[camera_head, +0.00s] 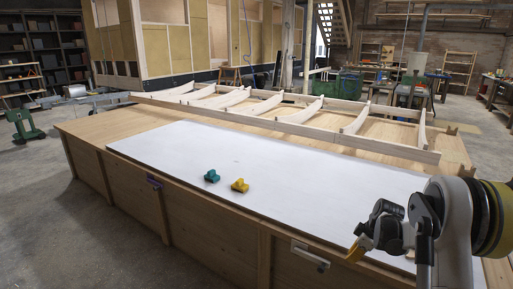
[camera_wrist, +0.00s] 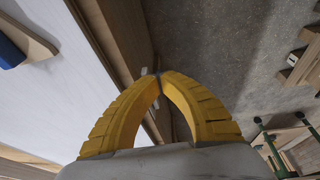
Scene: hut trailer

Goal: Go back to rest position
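My gripper (camera_head: 358,249) is at the lower right of the head view, near the front edge of the big wooden table. Its yellow fingers fill the middle of the wrist view (camera_wrist: 158,75), where they arch together and their tips meet. Nothing shows between them. Part of the gripper is hidden behind my own wrist in the head view. A teal piece (camera_head: 211,176) and a yellow piece (camera_head: 240,185) lie apart on the white board (camera_head: 290,165), left of my gripper and away from it.
The wooden table (camera_head: 100,130) carries the white board and a pale wooden rib frame (camera_head: 300,110) behind it. A purple item (camera_head: 154,182) and a pale handle-like item (camera_head: 310,255) are on the front side. Grey floor (camera_head: 60,235) is clear at the front left.

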